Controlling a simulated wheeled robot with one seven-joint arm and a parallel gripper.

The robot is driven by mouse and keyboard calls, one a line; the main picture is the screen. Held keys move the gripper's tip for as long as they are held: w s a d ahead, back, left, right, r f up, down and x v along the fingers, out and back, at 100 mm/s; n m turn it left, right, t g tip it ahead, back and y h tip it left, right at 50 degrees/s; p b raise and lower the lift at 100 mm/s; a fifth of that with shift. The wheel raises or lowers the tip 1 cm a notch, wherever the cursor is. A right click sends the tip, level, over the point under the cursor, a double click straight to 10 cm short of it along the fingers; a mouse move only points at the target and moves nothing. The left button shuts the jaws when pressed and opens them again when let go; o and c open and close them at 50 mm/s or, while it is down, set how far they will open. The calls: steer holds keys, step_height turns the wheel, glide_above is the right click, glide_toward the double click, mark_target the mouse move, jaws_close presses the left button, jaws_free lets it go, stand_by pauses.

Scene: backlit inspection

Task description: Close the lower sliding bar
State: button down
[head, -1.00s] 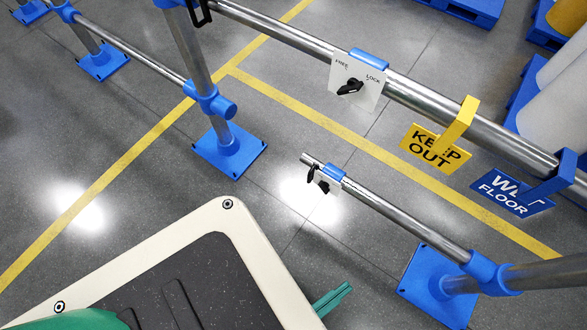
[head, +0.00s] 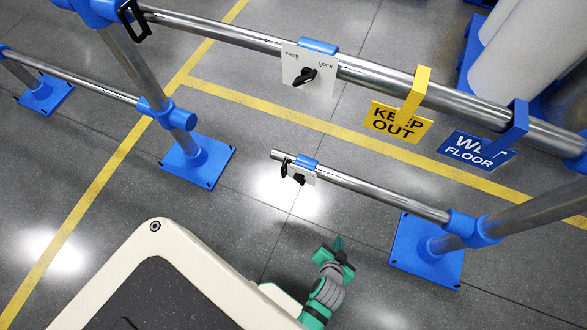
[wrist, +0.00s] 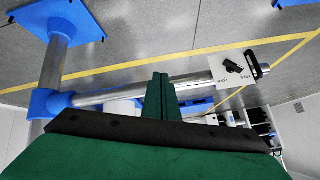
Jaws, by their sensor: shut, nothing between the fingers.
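The lower sliding bar (head: 385,190) is a thin metal tube reaching left from the blue collar (head: 470,228) of the right post. A small white plate with a black knob (head: 300,178) and a dark handle sits near its free left end. A gap separates that end from the blue socket (head: 168,115) on the left post. My green gripper (head: 338,243) is shut and empty, below the bar in the head view and apart from it. In the wrist view the shut fingers (wrist: 160,97) overlap the bar (wrist: 140,90), whose plate (wrist: 238,68) shows to the right.
An upper rail (head: 385,83) runs above, with a FREE/LOCK plate (head: 308,72), a yellow KEEP OUT sign (head: 398,122) and a blue WET FLOOR sign (head: 478,150). Blue post feet (head: 200,168) stand on the floor. Open grey floor lies below the bar.

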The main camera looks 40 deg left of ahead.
steer(key=w+a+f+g+y, duration=0.25)
steer(key=w+a+f, duration=0.2)
steer(key=w, duration=0.25)
steer(key=w+a+r+n+g+y, duration=0.1)
steer(key=w+a+r+g+y, duration=0.2)
steer(key=a, duration=0.5)
steer(key=w+a+r+n+g+y, duration=0.1)
steer(key=w+a+r+g, duration=0.35)
steer(key=a, duration=0.35)
steer(key=shift+t, duration=0.3)
steer(key=x, duration=0.5)
steer(key=w+x, duration=0.1)
steer(key=x, duration=0.2)
steer(key=shift+a, duration=0.2)
steer(key=a, duration=0.1)
steer(key=a+f, duration=0.1)
steer(key=a, duration=0.1)
steer(key=shift+s+a, duration=0.1)
steer(key=shift+s, duration=0.15)
steer(key=shift+a+f, duration=0.1)
steer(key=shift+a, duration=0.5)
